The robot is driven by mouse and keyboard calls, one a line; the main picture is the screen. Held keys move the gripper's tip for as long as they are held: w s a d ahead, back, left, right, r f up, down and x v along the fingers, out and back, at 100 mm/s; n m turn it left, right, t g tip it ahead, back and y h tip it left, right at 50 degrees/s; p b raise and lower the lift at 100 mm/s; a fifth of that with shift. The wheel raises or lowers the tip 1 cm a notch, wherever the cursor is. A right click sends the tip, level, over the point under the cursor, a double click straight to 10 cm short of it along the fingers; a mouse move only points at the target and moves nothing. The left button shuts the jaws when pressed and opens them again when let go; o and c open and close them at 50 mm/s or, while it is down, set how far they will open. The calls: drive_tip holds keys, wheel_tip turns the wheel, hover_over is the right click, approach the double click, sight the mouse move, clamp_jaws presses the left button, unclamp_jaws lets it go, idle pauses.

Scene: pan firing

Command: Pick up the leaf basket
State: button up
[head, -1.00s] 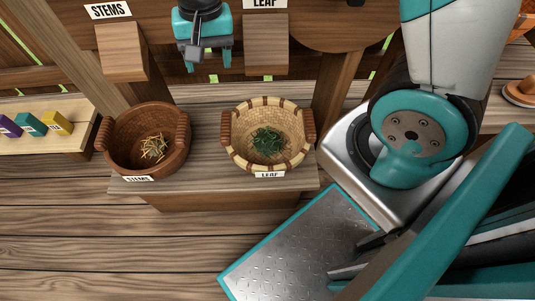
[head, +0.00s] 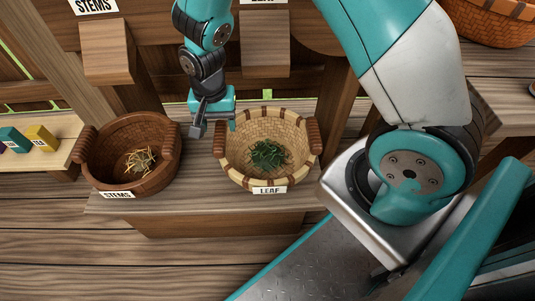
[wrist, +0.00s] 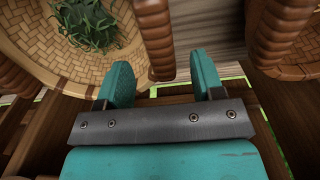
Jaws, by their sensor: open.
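The leaf basket (head: 236,168) is a pale woven bowl with brown bands, two brown wrapped handles and a LEAF label. It holds dark green leaves (head: 267,154) and stands on the wooden bench. In the wrist view the basket (wrist: 28,40) fills the upper left. My gripper (head: 213,128) is open and empty at the basket's left side. In the wrist view the fingers of my gripper (wrist: 162,78) point at the basket's near handle (wrist: 154,38), which lies just ahead of them. Whether they touch it I cannot tell.
A dark brown stems basket (head: 106,172) with dry stems stands to the left on the same bench (head: 200,198); it also shows at the wrist view's right (wrist: 283,35). Wooden chutes (head: 265,45) hang above. Small coloured boxes (head: 40,138) sit on a shelf at far left.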

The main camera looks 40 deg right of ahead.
sight(219, 134)
drive_tip(key=f+b, duration=0.2)
drive_tip(key=f, duration=0.1)
drive_tip(key=f+b, duration=0.1)
drive_tip(key=f, duration=0.1)
drive_tip(key=shift+s+a+f, duration=0.25)
drive_tip(key=shift+s, duration=0.05)
drive_tip(key=shift+r, duration=0.1)
clamp_jaws()
